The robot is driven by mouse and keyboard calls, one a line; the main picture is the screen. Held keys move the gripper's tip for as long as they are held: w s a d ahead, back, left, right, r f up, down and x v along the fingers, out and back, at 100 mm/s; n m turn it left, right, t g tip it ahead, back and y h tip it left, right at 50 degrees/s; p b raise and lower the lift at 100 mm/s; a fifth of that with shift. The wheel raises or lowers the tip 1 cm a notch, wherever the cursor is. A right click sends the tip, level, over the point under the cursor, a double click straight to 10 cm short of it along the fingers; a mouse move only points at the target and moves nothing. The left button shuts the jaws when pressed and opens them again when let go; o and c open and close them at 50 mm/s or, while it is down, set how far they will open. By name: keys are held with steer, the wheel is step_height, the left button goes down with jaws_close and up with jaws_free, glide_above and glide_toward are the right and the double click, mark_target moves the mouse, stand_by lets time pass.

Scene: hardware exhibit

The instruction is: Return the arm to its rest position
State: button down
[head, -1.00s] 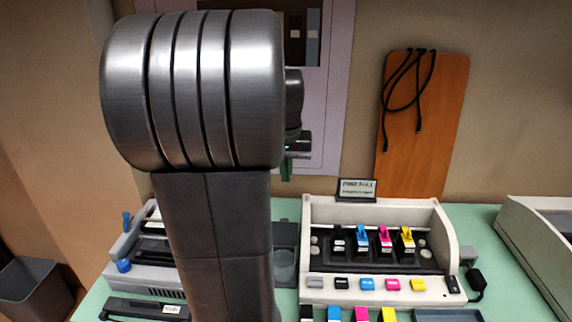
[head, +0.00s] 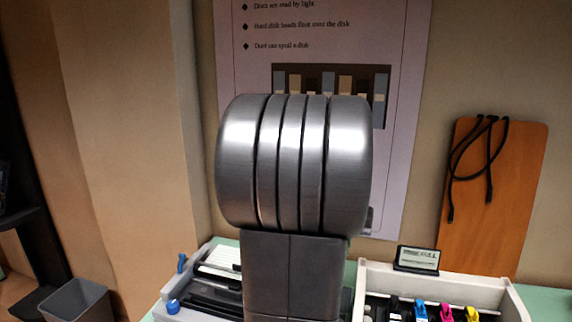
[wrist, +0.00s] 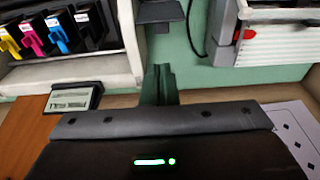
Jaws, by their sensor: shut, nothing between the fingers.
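My arm's thick metal joint fills the middle of the head view, and my gripper is hidden behind it there. In the wrist view my gripper (wrist: 160,85) shows as narrow dark green fingers, closed together with nothing between them. It points toward the green tabletop (wrist: 195,75) and appears apart from everything around it. The cartridge holder (wrist: 90,72), a pale housing with black, blue, magenta and yellow cartridges, is at its left in that view.
A small sign (head: 418,259) stands behind the cartridge holder (head: 507,297). An orange-brown board (head: 515,190) with black cords leans on the wall beside a poster (head: 400,130). A grey printer-like device (head: 205,290) is at the lower left, with a grey bin (head: 75,300) beyond it.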

step_height(320, 180, down, 10)
steer(key=w+b, duration=0.1)
steer(key=shift+d+r, duration=0.15)
steer(key=shift+r, duration=0.05)
steer(key=shift+r, duration=0.1)
step_height(320, 180, up, 14)
steer(key=s+p, duration=0.1)
steer(key=s, duration=0.1)
step_height(320, 180, down, 15)
steer(key=w+b, duration=0.2)
steer(key=w+d+g+p, duration=0.1)
steer(key=w+d+p, duration=0.1)
steer(key=w, duration=0.4)
step_height(320, 180, up, 8)
steer(key=shift+a, duration=0.2)
stand_by(0.5)
steer(key=shift+s, duration=0.15)
